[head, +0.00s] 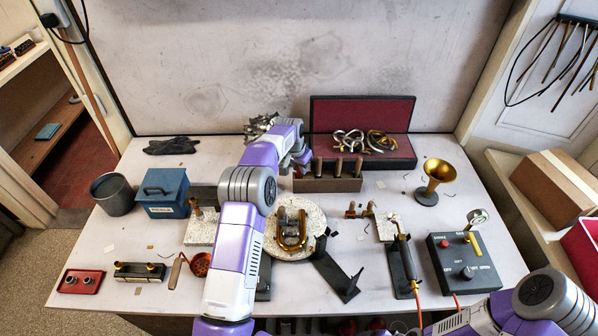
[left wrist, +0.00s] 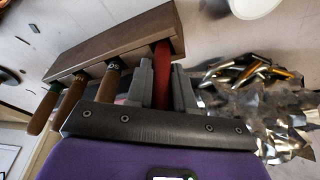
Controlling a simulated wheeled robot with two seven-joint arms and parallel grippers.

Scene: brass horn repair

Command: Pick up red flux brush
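The red flux brush (left wrist: 163,62) shows in the left wrist view as a red handle standing in a wooden rack, at the end of a row of wooden-handled tools. My left gripper (left wrist: 164,80) has one grey finger on each side of this handle, very close to it. I cannot tell whether the fingers press on it. In the head view my left gripper (head: 302,160) is at the left end of the rack (head: 328,185), and the brush is mostly hidden there. My right arm is at the lower right, and its gripper is out of view.
Wooden tool handles (left wrist: 70,103) stand close beside the brush. Crumpled shiny metal scrap (left wrist: 265,110) lies on the gripper's other side. An open red-lined case (head: 362,110) stands behind the rack. A round stand with a brass U-tube (head: 291,243) is in front.

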